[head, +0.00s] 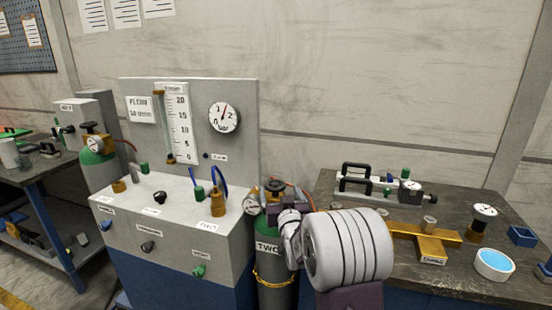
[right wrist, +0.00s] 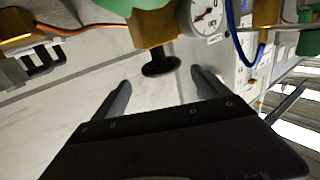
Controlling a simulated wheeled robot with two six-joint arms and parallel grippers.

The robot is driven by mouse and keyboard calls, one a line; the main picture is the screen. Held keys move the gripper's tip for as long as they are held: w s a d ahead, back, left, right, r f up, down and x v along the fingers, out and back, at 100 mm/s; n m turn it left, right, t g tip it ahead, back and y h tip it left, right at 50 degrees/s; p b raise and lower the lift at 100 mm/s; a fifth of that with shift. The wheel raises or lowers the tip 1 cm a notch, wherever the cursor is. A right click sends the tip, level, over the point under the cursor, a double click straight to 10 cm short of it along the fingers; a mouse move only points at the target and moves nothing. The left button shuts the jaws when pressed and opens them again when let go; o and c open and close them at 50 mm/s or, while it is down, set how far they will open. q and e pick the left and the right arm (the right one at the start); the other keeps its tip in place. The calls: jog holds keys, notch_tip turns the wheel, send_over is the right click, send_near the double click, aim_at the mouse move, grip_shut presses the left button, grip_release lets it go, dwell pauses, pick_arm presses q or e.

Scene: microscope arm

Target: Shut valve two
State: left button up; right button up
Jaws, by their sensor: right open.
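The gas cylinder labelled TWO (head: 275,264) stands beside the panel bench in the head view. On its top are a brass valve body and a dark handwheel (head: 275,185). My right gripper (head: 280,210) is in front of the cylinder's top and hides part of it. In the right wrist view the brass valve (right wrist: 152,28) points downward with its black handwheel (right wrist: 160,62). The open fingers of my right gripper (right wrist: 160,80) lie on either side of the handwheel, slightly short of it; I see no contact. My left gripper is not in view.
A round gauge (head: 250,205) sits left of the valve, and an orange hose runs off to its right. The flow panel (head: 240,120) is close on the left. A dark workbench (head: 470,275) with brass parts is on the right. Another cylinder (head: 98,168) stands far left.

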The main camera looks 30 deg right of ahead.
aim_at(274, 180)
jog(key=shift+a+f, duration=0.1)
jog(key=shift+f, duration=0.05)
jog(key=x, duration=0.9)
jog(key=shift+a, duration=0.15)
jog(key=c, duration=1.4)
jog(key=shift+m+g+h+b, duration=0.3)
jog(key=shift+m+h+b, duration=0.15)
jog(key=shift+h, duration=0.25)
jog(key=shift+r+m+g+h+p, duration=0.35)
jog(key=shift+m+g+h+p, duration=0.15)
jog(key=shift+h, duration=0.3)
jog(key=shift+s+d+f+m+g+h, duration=0.2)
jog(key=shift+d+m+g+h, duration=0.15)
jog(key=shift+m+h, duration=0.15)
